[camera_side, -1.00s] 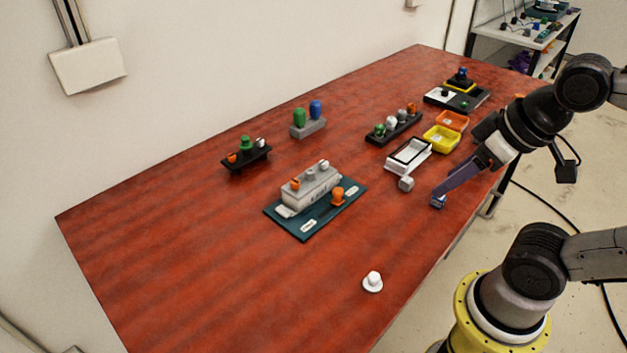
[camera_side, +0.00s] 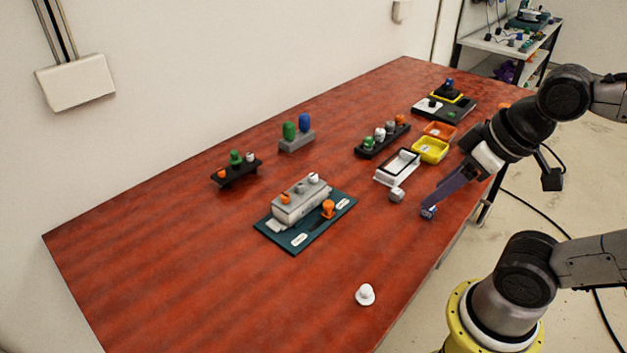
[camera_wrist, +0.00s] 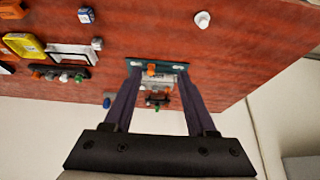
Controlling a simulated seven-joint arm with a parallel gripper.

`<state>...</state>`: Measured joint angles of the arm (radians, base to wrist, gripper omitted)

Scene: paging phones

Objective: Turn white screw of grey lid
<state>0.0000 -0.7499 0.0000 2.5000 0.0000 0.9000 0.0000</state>
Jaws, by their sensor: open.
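The grey lid (camera_side: 300,203) sits on a box on a dark teal base (camera_side: 285,240) in the middle of the table. On its top stand an orange screw (camera_side: 286,198), a grey one and, at the right end, the white screw (camera_side: 314,178). An upright orange piece (camera_side: 328,208) stands on the base beside it. My gripper (camera_wrist: 158,68) is open and empty, well above the table. In the wrist view the teal base (camera_wrist: 160,64) shows between its fingers; the white screw is too small to make out there. In the side view the gripper is at the right, apart from the lid.
A blue cube (camera_side: 428,213) and a grey cube (camera_side: 396,195) lie near the right table edge. A white frame, yellow tray (camera_side: 430,150) and orange tray stand behind. A white knob (camera_side: 365,295) lies in front. Black and grey stands with coloured pieces are farther back.

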